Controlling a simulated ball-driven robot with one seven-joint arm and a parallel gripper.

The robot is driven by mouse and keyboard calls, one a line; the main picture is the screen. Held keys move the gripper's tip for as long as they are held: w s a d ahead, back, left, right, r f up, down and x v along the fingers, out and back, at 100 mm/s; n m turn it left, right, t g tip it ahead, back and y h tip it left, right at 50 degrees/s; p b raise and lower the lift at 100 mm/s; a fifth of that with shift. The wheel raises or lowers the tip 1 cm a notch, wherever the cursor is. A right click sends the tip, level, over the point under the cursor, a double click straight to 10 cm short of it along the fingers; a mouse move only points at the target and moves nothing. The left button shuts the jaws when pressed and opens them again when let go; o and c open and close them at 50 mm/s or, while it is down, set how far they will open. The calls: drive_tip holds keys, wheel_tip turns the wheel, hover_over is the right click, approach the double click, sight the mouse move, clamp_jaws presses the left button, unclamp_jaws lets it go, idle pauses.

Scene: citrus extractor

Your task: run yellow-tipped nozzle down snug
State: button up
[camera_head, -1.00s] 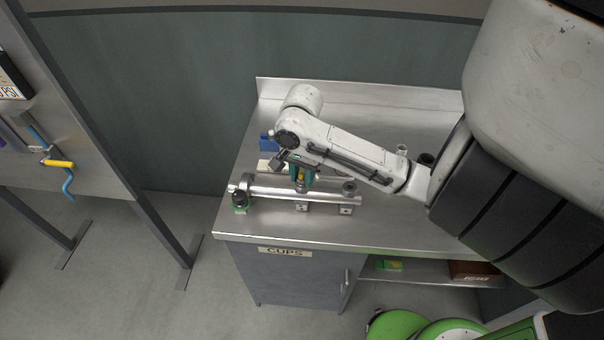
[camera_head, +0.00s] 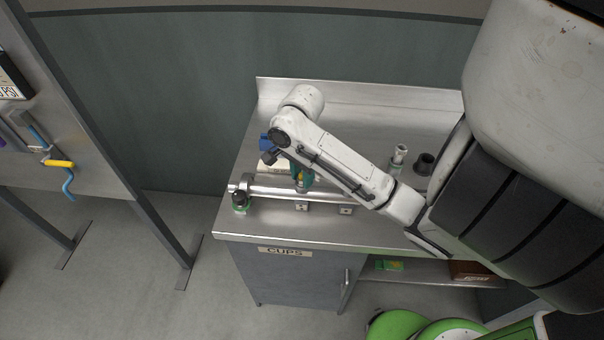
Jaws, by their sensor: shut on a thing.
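My gripper (camera_head: 303,180) points down at the middle of the metal pipe (camera_head: 270,192) on the steel bench. Its teal fingers are shut on the yellow-tipped nozzle (camera_head: 301,176), of which only a small yellow patch shows between them. The nozzle stands about upright at the top of the pipe. Its lower end is too small and too covered to tell how closely it sits. My arm covers the pipe's right end.
A blue object (camera_head: 265,142) lies behind the pipe, left of my wrist. A light cylinder (camera_head: 399,155) and a dark cup (camera_head: 424,163) stand at the bench's right. The bench (camera_head: 345,110) is bare at the back. A cabinet labelled CUPS (camera_head: 282,252) is below.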

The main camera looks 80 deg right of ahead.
drive_tip(key=o, duration=0.8)
drive_tip(key=shift+o, duration=0.2)
drive_tip(key=shift+n, duration=0.9)
drive_tip(key=shift+n, duration=0.8)
drive_tip(key=shift+n, duration=0.9)
